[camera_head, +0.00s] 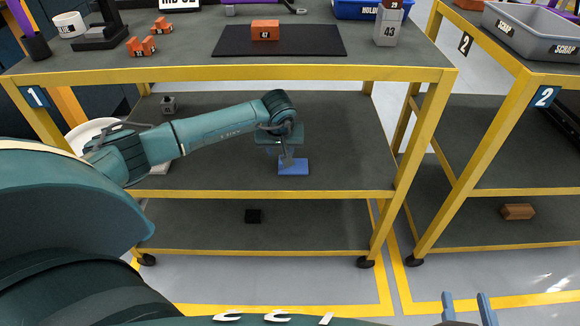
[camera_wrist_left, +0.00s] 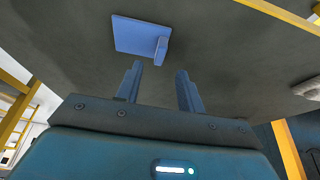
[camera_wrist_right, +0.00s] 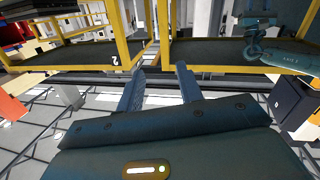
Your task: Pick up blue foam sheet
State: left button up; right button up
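The blue foam sheet (camera_head: 293,168) lies on the middle shelf of the cart marked 1. It also shows in the left wrist view (camera_wrist_left: 134,36), flat, with a small raised blue piece at one edge. My left gripper (camera_head: 288,157) is over the shelf beside the sheet. In the left wrist view its fingers (camera_wrist_left: 158,66) are apart, with nothing between them, and the sheet is beyond the fingertips. My right gripper (camera_head: 466,297) is low at the front right, away from the carts. In the right wrist view its fingers (camera_wrist_right: 158,68) are apart and empty.
The cart's yellow top rail (camera_head: 230,74) runs above my left arm. A small grey block (camera_head: 168,105) stands at the left of the middle shelf. A brown block (camera_head: 517,212) lies on the second cart.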

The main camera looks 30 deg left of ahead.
aim_at(300, 167)
pick_arm(q)
jog(key=b+x, duration=0.1)
jog(key=x, duration=0.3)
jog(key=shift+s+f, duration=0.15)
jog(key=shift+w+a+f+b, duration=0.1)
jog(key=shift+w+f+b, duration=0.15)
jog(key=shift+f+b, duration=0.15)
pick_arm(e)
jog(key=shift+s+a+n+t+y, duration=0.2)
jog(key=shift+a+n+t+y, duration=0.3)
jog(key=shift+n+y, duration=0.15)
pick_arm(q)
jog(key=shift+c, duration=0.4)
grip_shut()
